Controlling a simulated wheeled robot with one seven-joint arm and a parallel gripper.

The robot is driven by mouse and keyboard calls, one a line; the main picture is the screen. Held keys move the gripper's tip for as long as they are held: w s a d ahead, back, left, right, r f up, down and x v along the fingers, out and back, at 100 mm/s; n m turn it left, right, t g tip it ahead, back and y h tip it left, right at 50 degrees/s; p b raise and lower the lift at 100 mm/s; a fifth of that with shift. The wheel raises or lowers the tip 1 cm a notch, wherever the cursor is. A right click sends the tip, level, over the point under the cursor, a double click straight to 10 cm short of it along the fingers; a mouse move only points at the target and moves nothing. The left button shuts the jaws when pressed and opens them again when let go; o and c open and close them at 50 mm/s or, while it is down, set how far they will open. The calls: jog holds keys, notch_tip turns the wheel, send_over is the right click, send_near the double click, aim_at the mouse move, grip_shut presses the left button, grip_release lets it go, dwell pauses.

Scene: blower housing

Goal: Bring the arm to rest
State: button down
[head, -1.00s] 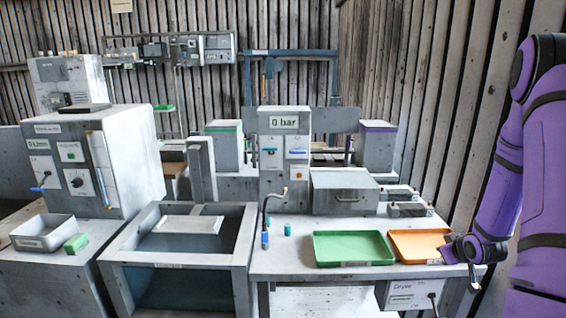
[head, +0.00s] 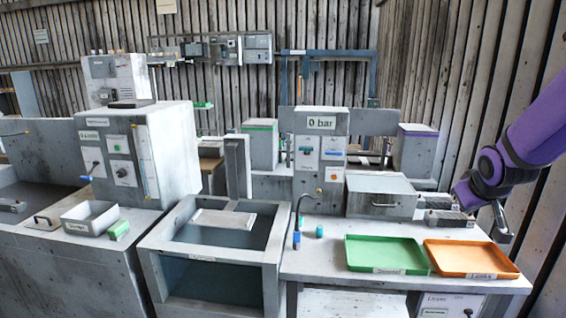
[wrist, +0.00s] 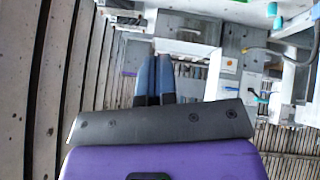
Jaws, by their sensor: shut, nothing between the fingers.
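My purple arm reaches in from the right edge of the head view. My gripper (head: 503,226) hangs at its end, above the right end of the bench and behind the orange tray (head: 470,258). In the wrist view the two fingers (wrist: 153,82) lie side by side, shut, with nothing between them. The gripper appears clear of the tray and of the wall.
A green tray (head: 387,254) lies beside the orange one. A grey box with a handle (head: 380,196) and a "0 bar" panel (head: 320,150) stand behind. An open-topped tank (head: 215,250) is further left. The plank wall (head: 480,80) is close on the right.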

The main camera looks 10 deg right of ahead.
jog(key=s+a+r+g+y, duration=0.1)
jog(key=s+a+r, duration=0.4)
jog(key=s+a, duration=0.4)
jog(key=s+a+r+y, duration=0.2)
jog(key=s+a+r, duration=0.4)
jog(key=s, duration=0.6)
jog(key=a, duration=0.2)
jog(key=shift+a+g, duration=0.35)
jog(key=shift+g, duration=0.05)
jog(key=shift+r, duration=0.1)
